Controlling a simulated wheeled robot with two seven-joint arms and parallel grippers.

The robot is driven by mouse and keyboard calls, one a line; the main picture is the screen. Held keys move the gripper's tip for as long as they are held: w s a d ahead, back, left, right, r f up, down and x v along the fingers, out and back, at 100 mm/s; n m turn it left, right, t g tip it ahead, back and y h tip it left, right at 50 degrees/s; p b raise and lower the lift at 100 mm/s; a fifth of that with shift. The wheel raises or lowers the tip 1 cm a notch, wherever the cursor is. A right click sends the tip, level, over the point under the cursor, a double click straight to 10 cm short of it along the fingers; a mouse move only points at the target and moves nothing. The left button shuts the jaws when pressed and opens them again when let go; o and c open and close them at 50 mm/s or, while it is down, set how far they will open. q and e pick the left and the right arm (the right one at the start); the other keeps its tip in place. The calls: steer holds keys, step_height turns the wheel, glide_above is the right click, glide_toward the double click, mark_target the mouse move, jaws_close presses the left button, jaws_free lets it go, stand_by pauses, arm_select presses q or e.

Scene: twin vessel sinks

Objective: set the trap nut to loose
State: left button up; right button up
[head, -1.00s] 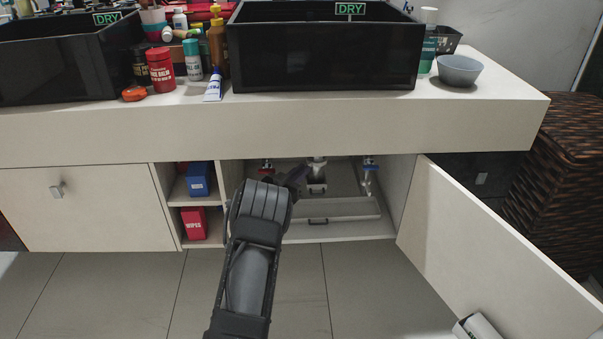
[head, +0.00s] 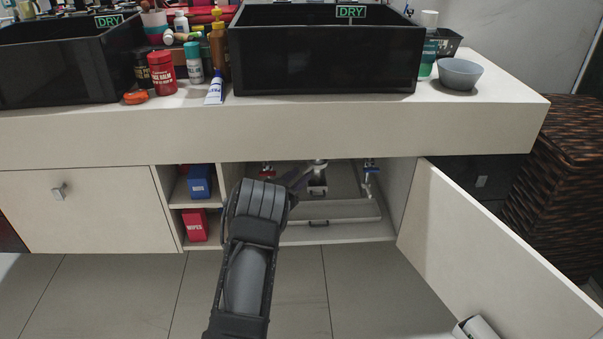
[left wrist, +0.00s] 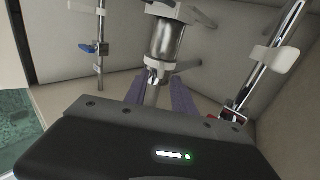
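The sink trap (head: 317,188) hangs in the open cabinet under the right basin. In the left wrist view it is a metal cylinder (left wrist: 167,42) with a pale collar, which looks like the trap nut (left wrist: 160,67), at its end. My left gripper (head: 302,178) reaches into the cabinet, close to the trap's left side in the head view. In the left wrist view its two fingers (left wrist: 159,88) are apart, one on each side of the space just below the collar. I cannot tell whether they touch it. The nut's setting is not readable. My right gripper is out of view.
A blue-handled valve (head: 370,166) and a red-handled valve (head: 266,169) flank the trap on separate pipes. A shelf with a blue box (head: 200,182) and a red wipes box (head: 195,225) stands left. The open cabinet door (head: 490,255) bounds the right side.

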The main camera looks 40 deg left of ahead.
arm_select(q)
steer(key=s+p, duration=0.1)
steer(key=s, duration=0.5)
steer(key=shift+d+p, duration=0.2)
steer(key=shift+p, duration=0.1)
